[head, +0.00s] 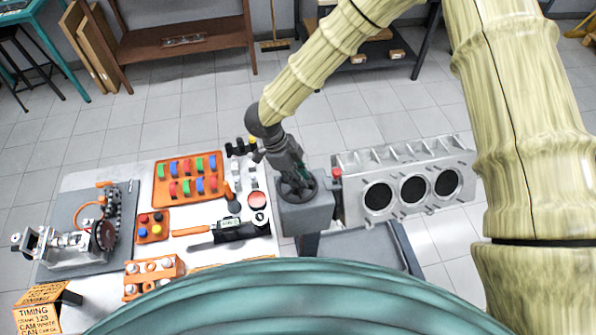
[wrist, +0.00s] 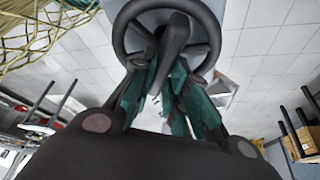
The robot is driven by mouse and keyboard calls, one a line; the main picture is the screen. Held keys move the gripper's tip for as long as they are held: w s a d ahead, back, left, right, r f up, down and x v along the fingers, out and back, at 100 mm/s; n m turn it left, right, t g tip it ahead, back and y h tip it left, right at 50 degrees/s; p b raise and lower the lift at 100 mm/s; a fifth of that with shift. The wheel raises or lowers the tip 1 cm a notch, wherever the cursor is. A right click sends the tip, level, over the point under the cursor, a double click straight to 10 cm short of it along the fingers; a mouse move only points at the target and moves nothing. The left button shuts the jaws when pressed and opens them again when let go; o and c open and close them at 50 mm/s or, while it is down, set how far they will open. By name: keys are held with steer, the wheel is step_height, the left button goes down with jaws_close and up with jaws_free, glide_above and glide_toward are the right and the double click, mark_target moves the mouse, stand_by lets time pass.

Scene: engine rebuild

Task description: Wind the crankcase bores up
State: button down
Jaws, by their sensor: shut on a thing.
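The crankcase (head: 358,163) is a silver block to the right of a grey gearbox (head: 305,217). Three dark round bores (head: 413,190) face my head camera. A dark handwheel (head: 285,194) sits on top of the gearbox. In the wrist view, the wheel's rim (wrist: 212,28) fills the top middle, with a grey handle (wrist: 175,38) rising from it. My gripper (head: 299,176) is over the wheel. Its teal-padded fingers (wrist: 163,90) are shut around the handle, one on each side. The fingers and arm hide part of the wheel in the head view.
A white workbench (head: 88,181) at left holds an orange tray (head: 165,202) of coloured parts, tools and a small machine (head: 72,240). A red-topped knob (head: 337,173) stands between gearbox and crankcase. A grey tray (head: 350,244) lies below. Open tiled floor lies behind.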

steer(key=shift+s+r+n+p, duration=0.1)
steer(key=shift+n+p, duration=0.4)
steer(key=shift+p, duration=0.25)
steer(key=c, duration=1.4)
jaws_free()
steer(key=shift+d, duration=0.1)
steer(key=shift+t, duration=0.3)
steer(key=v, duration=1.2)
